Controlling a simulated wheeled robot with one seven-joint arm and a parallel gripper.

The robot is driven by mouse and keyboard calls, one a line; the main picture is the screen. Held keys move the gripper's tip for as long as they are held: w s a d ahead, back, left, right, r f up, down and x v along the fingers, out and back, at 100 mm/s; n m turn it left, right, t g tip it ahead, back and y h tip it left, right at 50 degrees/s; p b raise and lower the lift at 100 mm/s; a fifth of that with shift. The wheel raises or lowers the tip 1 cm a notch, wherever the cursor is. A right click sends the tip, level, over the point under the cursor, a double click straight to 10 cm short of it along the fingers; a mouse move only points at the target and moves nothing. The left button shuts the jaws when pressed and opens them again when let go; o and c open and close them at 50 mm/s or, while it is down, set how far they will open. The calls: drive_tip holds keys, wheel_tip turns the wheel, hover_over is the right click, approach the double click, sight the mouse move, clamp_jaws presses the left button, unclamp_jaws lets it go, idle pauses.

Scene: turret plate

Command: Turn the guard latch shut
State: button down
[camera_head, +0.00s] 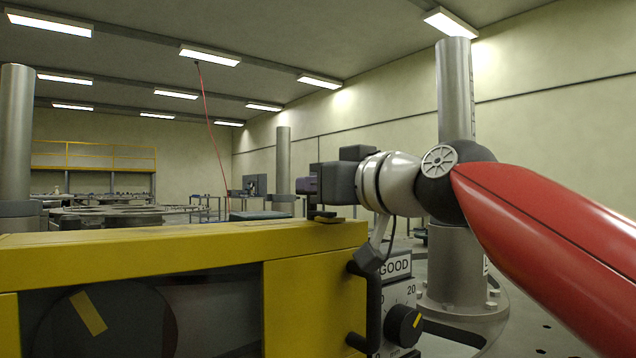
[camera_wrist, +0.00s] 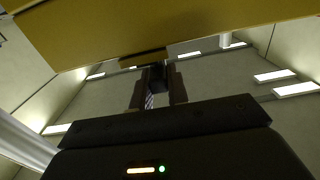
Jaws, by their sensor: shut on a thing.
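The guard latch (camera_head: 329,220) is a small dark and yellow piece on the top edge of the yellow guard (camera_head: 315,290), near its right end. My gripper (camera_head: 320,212) reaches in from the right and meets the latch there. In the wrist view the two dark fingers of my gripper (camera_wrist: 158,88) stand on either side of a dark stem under the yellow bar of the latch (camera_wrist: 143,59). The gripper is shut on the latch. The exact contact is dark and partly hidden.
A dark window in the guard shows a disc with a yellow mark (camera_head: 88,312). A grey column (camera_head: 456,100) rises behind my arm.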

drive_tip(key=c, duration=1.4)
unclamp_jaws()
drive_tip(key=shift+o, duration=0.2)
drive_tip(key=b+v, duration=0.1)
drive_tip(key=v, duration=0.6)
drive_tip(key=shift+s+d, duration=0.25)
drive_tip(key=shift+s, duration=0.1)
